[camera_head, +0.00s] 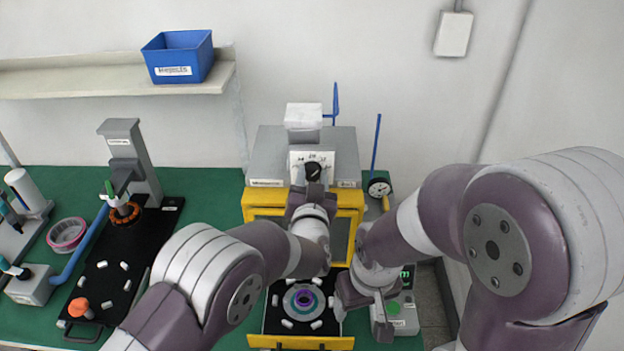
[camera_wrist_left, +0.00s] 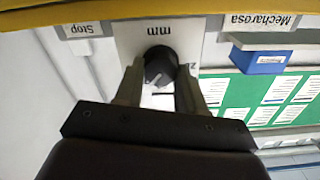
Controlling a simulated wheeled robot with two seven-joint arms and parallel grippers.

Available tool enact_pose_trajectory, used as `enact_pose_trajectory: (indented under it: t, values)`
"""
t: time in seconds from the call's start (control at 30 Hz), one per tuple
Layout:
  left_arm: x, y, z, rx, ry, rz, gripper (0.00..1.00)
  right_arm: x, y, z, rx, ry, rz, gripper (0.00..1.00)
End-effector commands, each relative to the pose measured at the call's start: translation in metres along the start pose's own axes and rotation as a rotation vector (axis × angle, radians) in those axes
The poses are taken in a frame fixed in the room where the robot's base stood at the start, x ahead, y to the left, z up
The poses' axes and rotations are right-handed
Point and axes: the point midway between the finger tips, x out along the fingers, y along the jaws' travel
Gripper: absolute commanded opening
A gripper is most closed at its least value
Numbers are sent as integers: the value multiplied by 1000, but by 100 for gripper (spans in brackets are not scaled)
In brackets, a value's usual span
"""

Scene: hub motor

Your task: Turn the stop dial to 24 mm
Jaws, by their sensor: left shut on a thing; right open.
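The stop dial is a black round knob (camera_head: 313,171) on a white scale plate (camera_head: 326,158) at the front of the grey press-like machine. The plate's numbers are too small to read in the head view. My left gripper (camera_head: 308,187) is shut on the dial. In the left wrist view the dial (camera_wrist_left: 159,66) sits between the fingertips of my left gripper (camera_wrist_left: 160,82), with a pale pointer line on its face. The plate there reads "mm" upside down, and a finger partly hides a digit. My right gripper (camera_head: 364,312) is open, low beside the drawer.
The yellow-framed machine (camera_head: 249,200) has an open drawer (camera_head: 300,342) holding a ringed motor part (camera_head: 303,299) and small white pieces. A gauge (camera_head: 379,188) and a green-button box (camera_head: 404,318) stand to its right. A black fixture board (camera_head: 150,235) lies left on the green bench.

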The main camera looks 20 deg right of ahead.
Motion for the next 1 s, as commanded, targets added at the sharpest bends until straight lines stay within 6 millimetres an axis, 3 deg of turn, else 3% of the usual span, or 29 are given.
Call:
enact_pose_trajectory:
  t: [0.27,1.0]
  values:
    - [0,1,7,-151,0,0,9,30,0,4,0,0,0,74]
    - [0,0,10,-847,-1,1,9,133,0,16,0,0,0,74]
